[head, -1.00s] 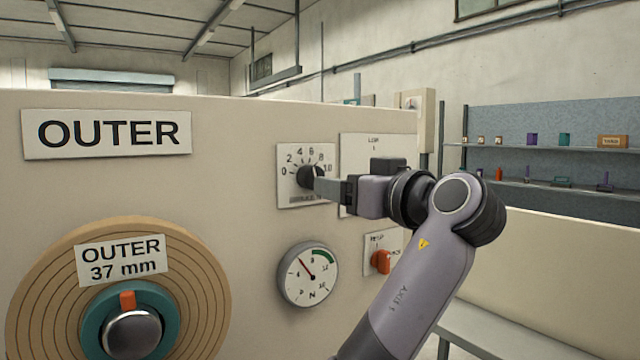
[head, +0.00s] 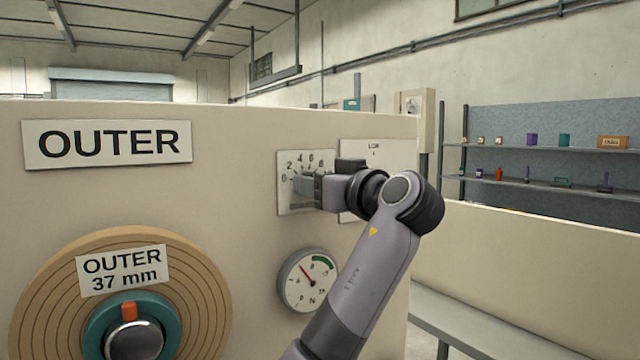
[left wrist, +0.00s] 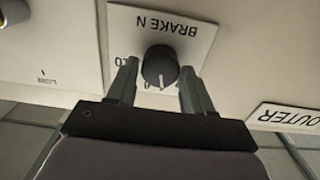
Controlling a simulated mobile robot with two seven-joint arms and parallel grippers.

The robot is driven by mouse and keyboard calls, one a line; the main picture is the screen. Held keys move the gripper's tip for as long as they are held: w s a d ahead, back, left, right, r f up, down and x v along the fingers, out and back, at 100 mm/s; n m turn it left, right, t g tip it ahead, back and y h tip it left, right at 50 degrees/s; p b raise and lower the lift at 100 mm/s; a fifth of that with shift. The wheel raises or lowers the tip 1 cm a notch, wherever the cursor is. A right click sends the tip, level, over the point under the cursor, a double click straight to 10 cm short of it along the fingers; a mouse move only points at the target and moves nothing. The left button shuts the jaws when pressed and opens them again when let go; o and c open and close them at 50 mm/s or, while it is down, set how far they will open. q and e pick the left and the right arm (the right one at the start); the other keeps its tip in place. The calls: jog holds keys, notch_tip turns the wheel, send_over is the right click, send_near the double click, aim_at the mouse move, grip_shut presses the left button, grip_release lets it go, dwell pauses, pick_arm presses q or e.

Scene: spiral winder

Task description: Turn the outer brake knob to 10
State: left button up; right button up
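The dark round brake knob (left wrist: 160,66) sits on a white scale plate (head: 286,202) marked BRAKE N, also seen upside down in the left wrist view (left wrist: 178,22). My left gripper (left wrist: 159,70) is open, with one finger on each side of the knob. Narrow gaps show between knob and fingers; contact is not clear. A light mark on the knob faces the gripper's palm in the left wrist view; the exact number it meets is hard to read. In the head view my left gripper (head: 307,187) covers the knob and the high numbers. My right gripper is out of view.
A round gauge (head: 308,280) with a red needle is below the plate, close to my left arm. A LOW plate (head: 385,152) is to the right. The OUTER sign (head: 107,143) and a large wound spool (head: 205,290) are at left.

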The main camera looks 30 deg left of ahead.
pick_arm(q)
jog(key=c, duration=0.6)
jog(key=shift+o, duration=0.2)
jog(key=shift+m, duration=0.4)
jog(key=shift+w+d+f+m+p, duration=0.15)
jog(key=shift+m+p, duration=1.7)
jog(key=shift+m, duration=2.45)
jog(key=shift+w+a+f+m+p, duration=0.1)
jog(key=shift+m+p, duration=1.7)
jog(key=shift+m, duration=2.5)
jog(key=o, duration=1.1)
jog(key=shift+c, duration=0.2)
jog(key=shift+d, duration=0.1)
